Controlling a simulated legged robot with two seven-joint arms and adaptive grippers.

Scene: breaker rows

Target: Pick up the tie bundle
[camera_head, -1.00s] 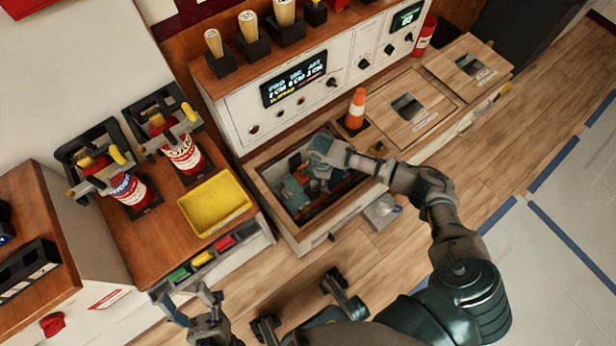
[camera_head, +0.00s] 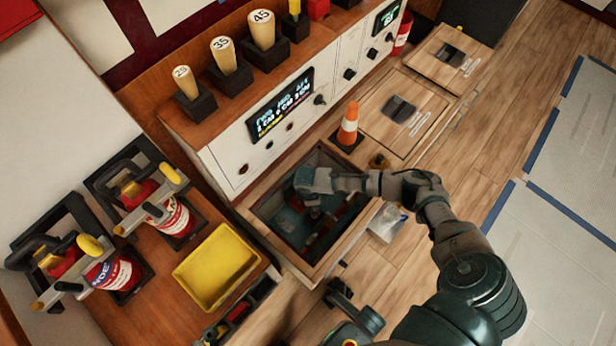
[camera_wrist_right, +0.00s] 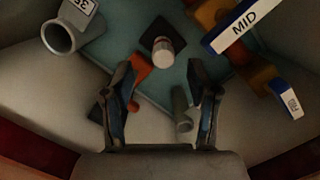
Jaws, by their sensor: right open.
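My right gripper (camera_head: 312,208) reaches down into the open drawer (camera_head: 268,240) of the white console. In the right wrist view my right gripper (camera_wrist_right: 160,75) is open, with its two fingers apart and pointing at the drawer's contents. Between and just beyond the fingers lie a small orange piece (camera_wrist_right: 139,68) and a grey-green cylinder (camera_wrist_right: 181,108), the latter beside the right finger. A pale-capped knob on a dark square base (camera_wrist_right: 163,52) lies beyond the fingertips. I cannot tell which item is the tie bundle. My left gripper is out of view.
The drawer also holds a labelled grey tube (camera_wrist_right: 62,36) and a block marked MID (camera_wrist_right: 243,27). An orange cone (camera_head: 349,124) stands by the drawer's far corner. A yellow tray (camera_head: 217,266) and clamped red cans (camera_head: 172,217) are to the left.

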